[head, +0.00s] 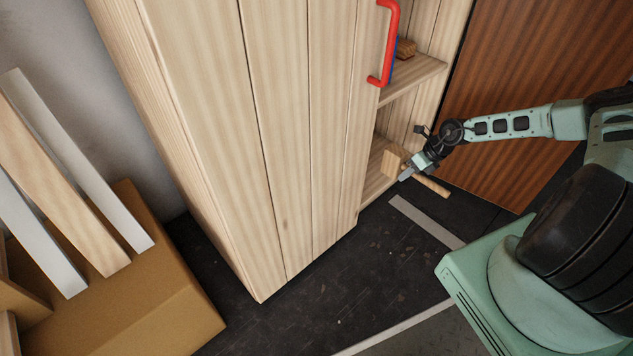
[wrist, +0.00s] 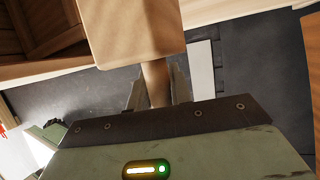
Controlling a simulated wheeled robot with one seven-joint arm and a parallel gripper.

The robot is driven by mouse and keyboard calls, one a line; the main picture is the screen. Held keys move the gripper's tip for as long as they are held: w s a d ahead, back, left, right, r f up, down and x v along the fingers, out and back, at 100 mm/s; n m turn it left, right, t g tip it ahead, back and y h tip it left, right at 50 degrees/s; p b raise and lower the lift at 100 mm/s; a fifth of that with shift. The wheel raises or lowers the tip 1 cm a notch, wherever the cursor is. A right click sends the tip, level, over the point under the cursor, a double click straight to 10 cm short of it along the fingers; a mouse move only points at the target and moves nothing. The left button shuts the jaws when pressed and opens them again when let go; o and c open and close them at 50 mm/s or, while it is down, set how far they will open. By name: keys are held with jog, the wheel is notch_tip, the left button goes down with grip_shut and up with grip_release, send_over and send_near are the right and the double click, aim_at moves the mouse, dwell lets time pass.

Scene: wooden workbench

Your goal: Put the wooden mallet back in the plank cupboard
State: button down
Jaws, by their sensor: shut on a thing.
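The wooden mallet (head: 393,161) is in my gripper (head: 406,174), which is shut on its handle. The mallet's pale head is at the cupboard's opening, and its handle (head: 432,185) points out to the lower right. In the wrist view the mallet head (wrist: 130,30) fills the upper middle, with the handle (wrist: 156,82) between my fingers (wrist: 157,88). The plank cupboard (head: 270,120) stands in the middle of the head view. Its door, with a red handle (head: 389,45), stands open and hides much of the interior. I cannot tell whether the mallet touches a shelf.
A brown wooden block (head: 405,48) and something blue sit on the upper shelf (head: 412,80). A brown wood panel (head: 540,70) stands to the right. A cardboard box (head: 150,290) with planks is at the left. Dark floor with pale strips (head: 425,220) lies in front.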

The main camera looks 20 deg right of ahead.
jog(key=w+a+b, duration=0.2)
jog(key=w+b, duration=0.2)
jog(key=w, duration=0.2)
jog(key=w+a+f+b, duration=0.1)
jog(key=w+a+b, duration=0.1)
jog(key=w+b, duration=0.2)
jog(key=w+a+f+b, duration=0.1)
jog(key=w+b, duration=0.3)
jog(key=w, duration=0.4)
jog(key=shift+w+a+f, duration=0.15)
jog(key=shift+a+f, duration=0.05)
jog(key=shift+a, duration=0.55)
notch_tip(320, 180, down, 4)
jog(key=b, duration=0.4)
jog(key=shift+w+f+b, duration=0.2)
jog(key=shift+f+b, duration=0.25)
jog(key=shift+b, duration=0.35)
jog(key=shift+a, duration=0.1)
jog(key=shift+r, duration=0.15)
jog(key=c, duration=1.3)
grip_release()
jog(key=shift+o, duration=0.2)
